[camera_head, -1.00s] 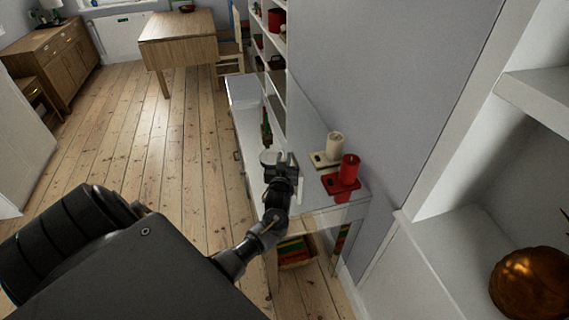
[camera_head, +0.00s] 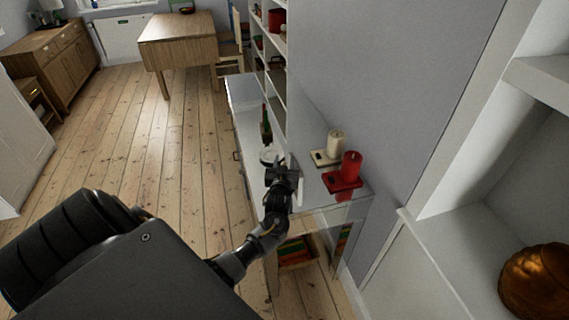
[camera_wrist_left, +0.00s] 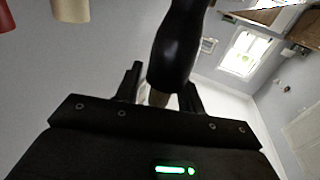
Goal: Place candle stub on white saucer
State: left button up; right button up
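The white saucer (camera_head: 267,156) lies on the narrow white table, just beyond my left gripper and slightly left of it. My left gripper (camera_head: 284,168) is over the table; in the wrist view its two fingers (camera_wrist_left: 160,90) stand apart. A small beige piece (camera_wrist_left: 158,97) shows between them, below a large dark, rounded shape (camera_wrist_left: 175,50). I cannot tell whether the beige piece is the candle stub or part of a bottle, or whether a finger touches it. No candle stub can be made out for certain in the head view. My right gripper is not in view.
A dark bottle (camera_head: 266,128) stands behind the saucer. A cream candle (camera_head: 335,144) and a red candle (camera_head: 351,166) stand on small holders at the right, near the wall. A shelf unit (camera_head: 270,75) rises behind the table. The floor left of the table is clear.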

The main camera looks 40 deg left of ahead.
pick_arm(q)
jog(key=shift+s+d+f, duration=0.1)
jog(key=shift+s, duration=0.05)
jog(key=b+v, duration=0.3)
jog(key=v, duration=0.7)
jog(key=shift+s+r, duration=0.2)
jog(key=shift+s, duration=0.05)
